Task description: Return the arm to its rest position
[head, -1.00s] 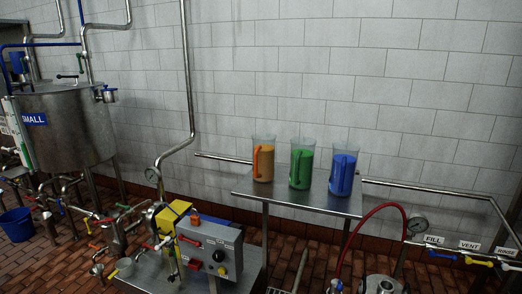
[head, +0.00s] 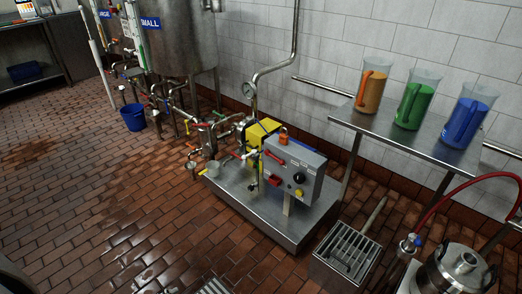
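Neither of my grippers shows in the head view. No fingers can be seen, so their positions and states are hidden from me. A grey control box (head: 294,170) with a red handle, a black knob and a yellow button stands on a low metal platform (head: 240,205). A yellow pump housing (head: 258,134) sits behind it. The valve cluster (head: 205,135), with red and other coloured handles, is left of the pump. A steel tank (head: 175,40) labelled SMALL stands behind the valves.
A steel table (head: 385,128) holds an orange jug (head: 371,92), a green jug (head: 414,103) and a blue jug (head: 465,121). A blue bucket (head: 134,117) stands on the floor. A grated box (head: 346,255) and a steel vessel (head: 459,268) are at front right. The brick floor (head: 90,205) at left is mostly clear.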

